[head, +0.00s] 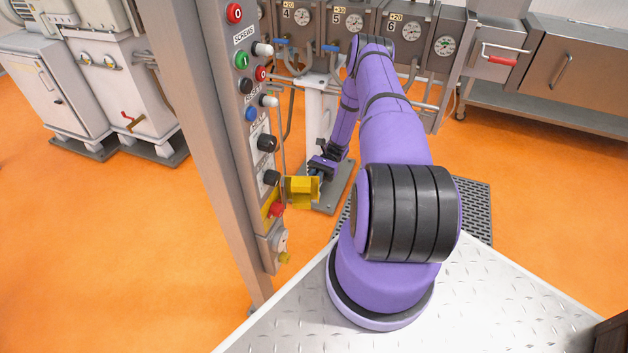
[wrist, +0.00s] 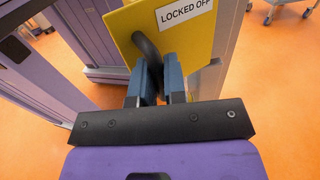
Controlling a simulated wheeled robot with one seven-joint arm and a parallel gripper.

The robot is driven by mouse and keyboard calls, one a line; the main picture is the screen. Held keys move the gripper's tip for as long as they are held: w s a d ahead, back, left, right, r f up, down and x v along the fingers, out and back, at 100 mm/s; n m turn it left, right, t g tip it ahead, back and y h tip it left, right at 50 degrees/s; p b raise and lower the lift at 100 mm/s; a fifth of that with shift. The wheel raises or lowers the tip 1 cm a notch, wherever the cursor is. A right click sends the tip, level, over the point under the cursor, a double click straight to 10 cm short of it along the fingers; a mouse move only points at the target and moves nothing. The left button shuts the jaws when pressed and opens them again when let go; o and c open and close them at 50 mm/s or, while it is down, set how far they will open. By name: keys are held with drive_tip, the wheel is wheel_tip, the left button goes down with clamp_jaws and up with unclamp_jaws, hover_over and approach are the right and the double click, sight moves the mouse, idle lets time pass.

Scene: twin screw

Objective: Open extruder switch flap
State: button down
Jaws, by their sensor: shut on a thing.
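The yellow flap (head: 302,188) stands out to the right from the tall grey control panel, low on its face. In the wrist view the flap (wrist: 125,22) fills the top middle, with a white "LOCKED OFF" label (wrist: 185,12) and a dark curved handle (wrist: 143,45). My gripper (wrist: 158,84) has its two blue fingers shut on this handle. In the head view my gripper (head: 317,174) is just right of the flap, its fingers partly hidden. A red switch on a yellow plate (head: 275,208) shows at the panel, left of the flap.
The control panel (head: 243,140) carries several buttons and black knobs above the flap. A white machine (head: 110,80) stands at left. Steel units with gauges (head: 355,22) line the back. A grey post and base plate (head: 335,195) stand behind my gripper. Orange floor is clear left of the panel.

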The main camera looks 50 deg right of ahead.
drive_tip(key=shift+w+a, duration=0.1)
idle(0.3)
drive_tip(key=c, duration=1.2)
unclamp_jaws()
drive_tip(key=v, duration=1)
drive_tip(key=shift+w+d, duration=0.1)
drive_tip(key=shift+d, duration=0.3)
